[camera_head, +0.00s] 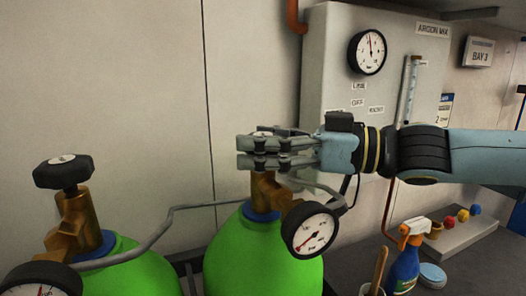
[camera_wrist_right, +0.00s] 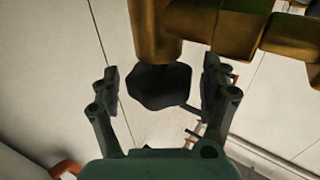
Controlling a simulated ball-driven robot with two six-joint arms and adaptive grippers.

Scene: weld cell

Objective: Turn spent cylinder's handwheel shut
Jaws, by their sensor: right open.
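Two green gas cylinders with brass valves stand at the front: a left cylinder (camera_head: 125,272) and a right cylinder (camera_head: 250,262). The left one has a black handwheel (camera_head: 63,172) in plain view. My right gripper (camera_head: 258,152) is at the top of the right cylinder's brass valve (camera_head: 267,190) and hides most of its handwheel. In the right wrist view, that dark handwheel (camera_wrist_right: 160,86) sits between the two open fingers (camera_wrist_right: 161,76), with a visible gap on each side. The right cylinder's gauge (camera_head: 310,230) has its needle toward the lower left. My left gripper is out of view.
A grey panel (camera_head: 335,95) with a round dial (camera_head: 367,52) and a flowmeter tube (camera_head: 410,90) stands behind my right arm. A grey hose (camera_head: 165,225) runs between the valves. A spray bottle (camera_head: 407,262) and a tin (camera_head: 432,275) stand on the bench at lower right.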

